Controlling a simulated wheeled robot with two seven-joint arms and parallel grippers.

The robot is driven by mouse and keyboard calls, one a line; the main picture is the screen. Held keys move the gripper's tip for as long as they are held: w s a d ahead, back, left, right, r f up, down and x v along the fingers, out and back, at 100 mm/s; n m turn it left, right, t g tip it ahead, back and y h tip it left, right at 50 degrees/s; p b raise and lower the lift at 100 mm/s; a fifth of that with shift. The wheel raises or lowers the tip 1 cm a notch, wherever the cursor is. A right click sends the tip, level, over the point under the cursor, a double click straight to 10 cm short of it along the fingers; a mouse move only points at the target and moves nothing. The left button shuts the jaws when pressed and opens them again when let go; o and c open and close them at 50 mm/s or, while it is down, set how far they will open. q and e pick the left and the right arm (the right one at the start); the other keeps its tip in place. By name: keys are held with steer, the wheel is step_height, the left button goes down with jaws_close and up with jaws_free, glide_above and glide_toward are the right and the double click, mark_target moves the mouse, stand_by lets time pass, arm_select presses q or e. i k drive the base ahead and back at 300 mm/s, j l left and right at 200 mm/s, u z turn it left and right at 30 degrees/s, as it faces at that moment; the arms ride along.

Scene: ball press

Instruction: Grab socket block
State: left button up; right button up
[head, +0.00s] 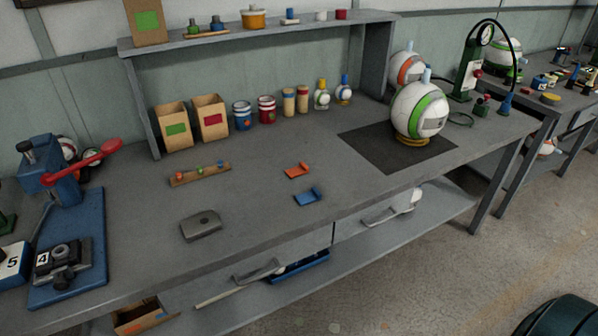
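A flat grey block (201,226), which looks like the socket block, lies on the grey workbench (255,215) near its front edge, left of centre. It has rounded corners and a small dark recess on top. Nothing touches it. A blue press (60,178) with a red lever (92,157) stands at the left on a blue base (85,236). A dark metal fixture (62,264) sits on the front of that base, beside a tag marked 4. Neither of my grippers is in view.
A wooden strip with small coloured pegs (200,174) lies behind the block. Orange (298,170) and blue (308,197) brackets lie to its right. A white-green ball (418,110) rests on a dark mat (375,153). Boxes and cans line the back. The bench around the block is clear.

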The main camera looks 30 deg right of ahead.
mark_target(49, 259)
steer(key=z, duration=0.35)
steer(key=j+z, duration=0.25)
steer(key=z, duration=0.15)
steer(key=j+z, duration=0.25)
steer(key=z, duration=0.2)
steer(key=k+j+z, duration=0.15)
steer(key=z, duration=0.25)
steer(key=k+j+z, duration=0.2)
steer(key=j, duration=0.35)
steer(key=k+j+z, duration=0.2)
steer(key=k+j, duration=0.25)
steer(key=k+j+z, duration=0.2)
steer(key=k+j, duration=0.15)
steer(key=j, duration=0.15)
steer(key=k+j, duration=0.45)
